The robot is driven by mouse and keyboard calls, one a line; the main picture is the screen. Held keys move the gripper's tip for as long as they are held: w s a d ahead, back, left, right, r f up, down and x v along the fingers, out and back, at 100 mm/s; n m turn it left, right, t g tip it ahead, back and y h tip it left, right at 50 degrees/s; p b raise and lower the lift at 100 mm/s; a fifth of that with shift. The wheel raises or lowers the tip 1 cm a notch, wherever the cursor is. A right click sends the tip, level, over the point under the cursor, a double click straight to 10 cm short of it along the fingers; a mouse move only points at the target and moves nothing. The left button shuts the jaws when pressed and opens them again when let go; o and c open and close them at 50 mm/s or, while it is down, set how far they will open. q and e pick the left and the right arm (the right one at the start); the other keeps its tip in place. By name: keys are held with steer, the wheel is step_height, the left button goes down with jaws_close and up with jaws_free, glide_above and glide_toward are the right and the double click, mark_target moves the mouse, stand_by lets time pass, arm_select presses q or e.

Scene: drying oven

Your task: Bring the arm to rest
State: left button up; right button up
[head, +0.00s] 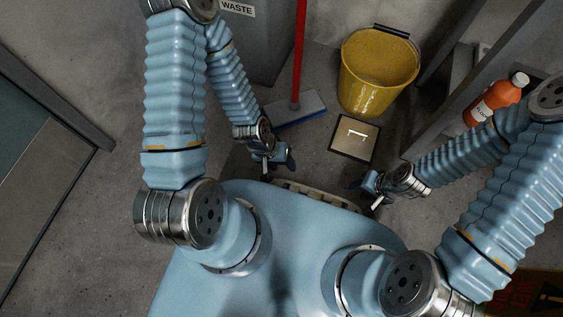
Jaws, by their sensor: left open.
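My left arm comes in from the upper left and bends down, and its left gripper (276,166) hangs just beyond the front edge of my body. It is open, with no object seen between its fingers. My right arm comes in from the right, and its right gripper (366,195) points left, close to the front of my body. Its fingers are small in the picture, so I cannot tell whether they are open or shut. No held object shows in it. No drying oven is recognisable in this view.
A yellow bucket (376,85) stands on the floor ahead, near a square floor plate (354,136). A red-handled broom (298,50) with a blue head stands left of it, beside a grey waste bin (258,42). An orange bottle (493,101) is at right. Floor at left is clear.

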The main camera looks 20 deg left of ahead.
steer(key=shift+r, duration=0.15)
step_height(320, 180, up, 12)
steer(key=p, duration=1.3)
steer(key=shift+s+a+r, duration=0.2)
steer(key=shift+a, duration=0.05)
